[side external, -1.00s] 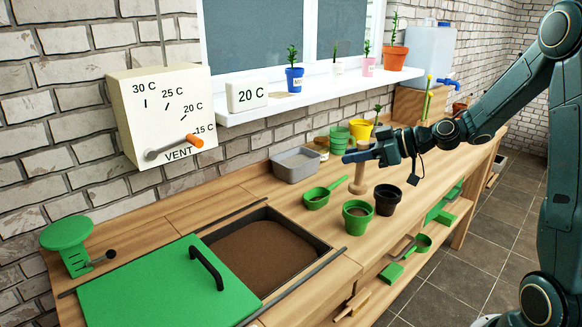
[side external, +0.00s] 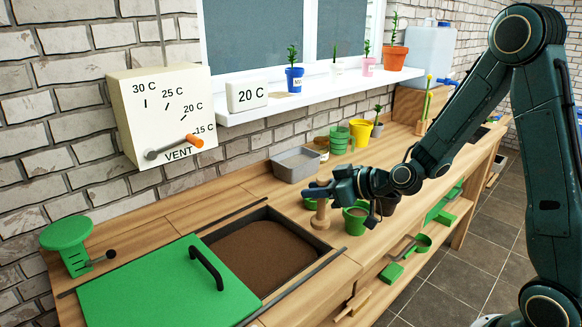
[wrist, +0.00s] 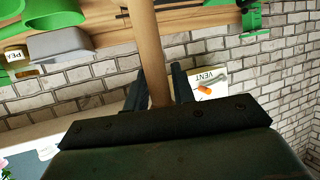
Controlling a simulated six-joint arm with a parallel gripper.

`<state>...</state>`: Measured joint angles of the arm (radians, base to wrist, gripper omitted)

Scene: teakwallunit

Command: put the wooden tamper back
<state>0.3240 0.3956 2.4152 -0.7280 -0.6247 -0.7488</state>
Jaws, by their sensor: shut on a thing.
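The wooden tamper (side external: 320,213) is a pale turned piece with a wide round foot, upright in the side view. My gripper (side external: 319,190) is shut on its shaft. In the wrist view the tamper's shaft (wrist: 147,45) runs up between the two dark fingers of my gripper (wrist: 158,92). In the side view the foot is close to the bench top right of the soil bin; I cannot tell whether it touches. My fingers hide part of the upper tamper.
A green scoop (side external: 309,204) is partly hidden behind the tamper. A grey tray (side external: 295,166) sits behind. The soil bin (side external: 262,252) lies left.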

